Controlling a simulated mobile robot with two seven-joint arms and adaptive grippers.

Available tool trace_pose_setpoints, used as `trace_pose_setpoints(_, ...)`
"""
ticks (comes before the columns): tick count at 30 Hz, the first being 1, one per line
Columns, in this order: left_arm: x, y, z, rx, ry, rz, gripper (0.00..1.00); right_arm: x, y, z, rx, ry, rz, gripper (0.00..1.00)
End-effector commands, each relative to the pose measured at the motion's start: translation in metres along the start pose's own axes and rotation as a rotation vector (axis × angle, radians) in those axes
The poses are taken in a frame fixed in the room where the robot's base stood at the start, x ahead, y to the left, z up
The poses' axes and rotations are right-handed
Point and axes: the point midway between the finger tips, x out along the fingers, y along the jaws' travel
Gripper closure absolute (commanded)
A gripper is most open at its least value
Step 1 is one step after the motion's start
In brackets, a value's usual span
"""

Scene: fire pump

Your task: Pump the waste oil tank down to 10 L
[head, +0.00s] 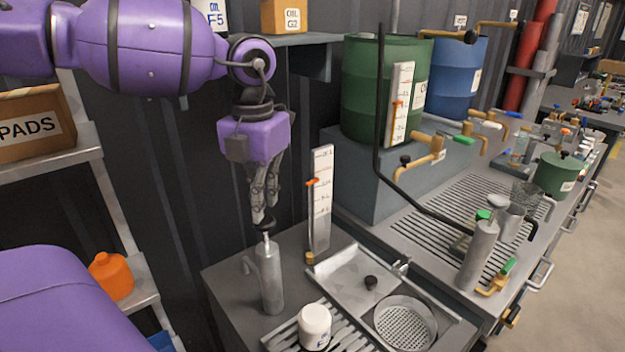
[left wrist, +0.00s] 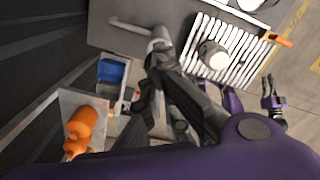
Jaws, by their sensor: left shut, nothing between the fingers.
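A grey metal hand pump (head: 270,282) with a side spout stands upright on the dark bench top. My left gripper (head: 264,222) points down, shut and empty, with its fingertips at the top of the pump's rod. I cannot tell whether they touch it. The left wrist view shows the pump's spout (left wrist: 130,25) beyond the fingers. A white level gauge (head: 321,200) with an orange pointer in its upper half stands behind the pump; its figures are too small to read. My right gripper (left wrist: 271,98) shows small at the right of the left wrist view; its finger state is unclear.
A white filter (head: 314,327) stands on a slatted rack beside the pump. A metal tray (head: 350,275) and a round strainer (head: 405,322) lie to the right. A second pump (head: 480,255), a green drum (head: 375,85) and a blue drum (head: 455,75) are farther right.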

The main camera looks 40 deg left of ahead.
Motion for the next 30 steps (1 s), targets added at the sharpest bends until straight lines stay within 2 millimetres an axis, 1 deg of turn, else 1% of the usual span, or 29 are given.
trace_pose_setpoints(14,0.000,0.000,0.000,0.000,0.000,0.000,1.00,0.000,0.000,0.000,0.000,0.000,0.000,1.00)
trace_pose_setpoints(17,0.000,0.000,0.000,0.000,0.000,0.000,1.00,-0.001,0.001,0.003,-0.003,-0.006,0.000,1.00)
trace_pose_setpoints(30,0.017,0.000,0.000,-0.001,0.001,0.001,1.00,0.000,0.000,0.001,-0.001,-0.002,0.000,1.00)
